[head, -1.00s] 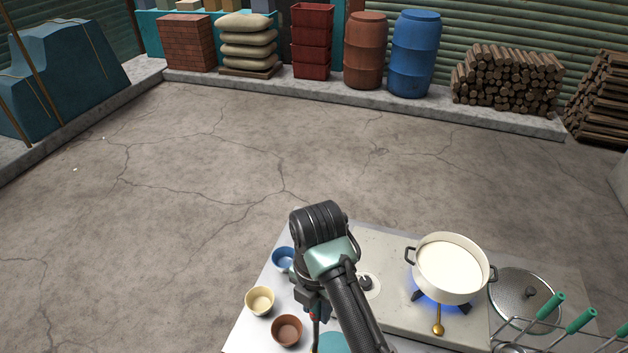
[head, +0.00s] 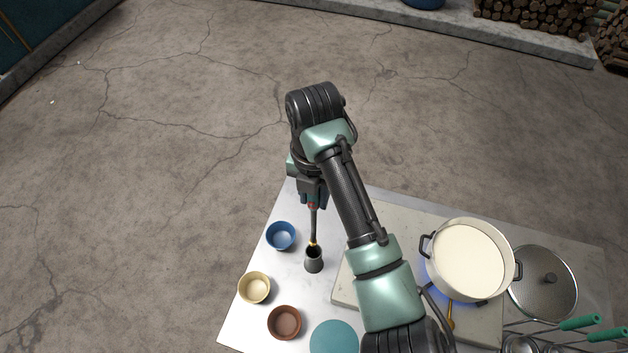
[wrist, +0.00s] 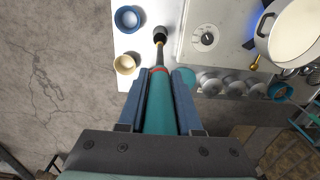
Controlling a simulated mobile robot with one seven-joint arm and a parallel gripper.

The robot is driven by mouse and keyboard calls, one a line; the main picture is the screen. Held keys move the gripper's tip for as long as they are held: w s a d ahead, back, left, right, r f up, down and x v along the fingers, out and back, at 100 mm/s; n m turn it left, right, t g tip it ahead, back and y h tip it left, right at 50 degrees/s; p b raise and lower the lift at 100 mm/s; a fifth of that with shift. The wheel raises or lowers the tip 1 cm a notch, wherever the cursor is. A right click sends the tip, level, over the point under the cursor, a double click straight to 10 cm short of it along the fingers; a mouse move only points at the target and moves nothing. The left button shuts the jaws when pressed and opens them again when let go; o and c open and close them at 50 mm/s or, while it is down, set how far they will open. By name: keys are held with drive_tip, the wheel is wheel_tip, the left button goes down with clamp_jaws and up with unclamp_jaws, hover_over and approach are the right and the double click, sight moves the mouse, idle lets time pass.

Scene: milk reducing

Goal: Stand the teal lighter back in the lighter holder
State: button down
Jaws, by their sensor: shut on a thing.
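My gripper (head: 313,198) is shut on the teal lighter, whose teal handle (wrist: 159,105) lies between the blue fingers in the wrist view. The lighter's thin dark shaft (head: 313,225) points down and ends in a brass-coloured tip. The lighter holder (head: 313,264) is a small dark cup on the white tabletop, and it also shows in the wrist view (wrist: 160,36). The brass tip is at the holder's mouth in both views. I cannot tell whether it is just above the rim or slightly inside. In the head view the fingers hide most of the handle.
Blue (head: 281,236), cream (head: 254,288) and brown (head: 285,322) bowls stand left of the holder. A stove with a dial (wrist: 207,38) is to the right, bearing a white pot (head: 468,262) of milk over a blue flame.

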sight(314, 231)
drive_tip(key=shift+s+f+b, duration=0.3)
drive_tip(key=shift+f+b, duration=0.05)
drive_tip(key=shift+f, duration=0.05)
drive_tip(key=f+b, duration=0.2)
drive_tip(key=f, duration=0.1)
drive_tip(key=shift+w, duration=0.2)
drive_tip(key=shift+f+b, duration=3.9)
drive_tip(key=shift+f, duration=1.35)
drive_tip(key=c, duration=0.5)
unclamp_jaws()
wheel_tip(314, 231, up, 13)
drive_tip(key=shift+p, duration=0.6)
